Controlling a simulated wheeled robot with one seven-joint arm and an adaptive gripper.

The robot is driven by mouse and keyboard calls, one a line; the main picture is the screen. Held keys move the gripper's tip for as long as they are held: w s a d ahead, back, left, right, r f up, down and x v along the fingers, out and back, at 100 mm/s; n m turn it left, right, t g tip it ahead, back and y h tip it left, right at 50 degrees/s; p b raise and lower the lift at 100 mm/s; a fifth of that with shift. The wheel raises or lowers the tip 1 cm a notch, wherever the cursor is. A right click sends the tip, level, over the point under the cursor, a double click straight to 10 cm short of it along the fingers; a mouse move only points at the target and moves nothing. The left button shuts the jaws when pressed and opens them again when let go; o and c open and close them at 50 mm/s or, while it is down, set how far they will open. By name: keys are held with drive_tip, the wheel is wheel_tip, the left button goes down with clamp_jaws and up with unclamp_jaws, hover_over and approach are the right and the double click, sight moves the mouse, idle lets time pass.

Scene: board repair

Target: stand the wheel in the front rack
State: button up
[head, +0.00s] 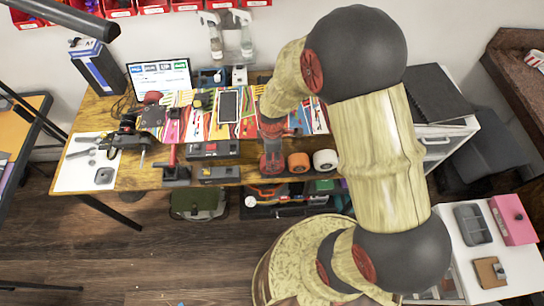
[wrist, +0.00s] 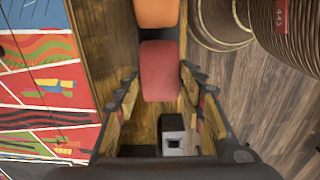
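A red wheel (wrist: 160,72) lies between the two finger tips of my gripper (wrist: 160,88) in the wrist view, with a narrow gap at each side. An orange wheel (wrist: 157,12) is just beyond it. In the head view, the orange wheel (head: 298,163) and a white wheel (head: 325,160) stand in a row at the table's front edge, to the right of my gripper (head: 272,166). My gripper is open, low over the front edge. The red wheel is hard to separate from my red gripper parts there. I cannot clearly make out which holder is the front rack.
Dark holders (head: 218,174) sit along the front edge left of my gripper. A black block with a pale square face (wrist: 172,134) shows below the red wheel in the wrist view.

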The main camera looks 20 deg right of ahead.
drive_tip(key=o, duration=0.5)
drive_tip(key=shift+c, duration=0.6)
drive_tip(key=shift+c, duration=0.8)
drive_tip(key=shift+r, duration=0.1)
drive_tip(key=shift+r+p, duration=2.9)
drive_tip(key=shift+r, duration=0.8)
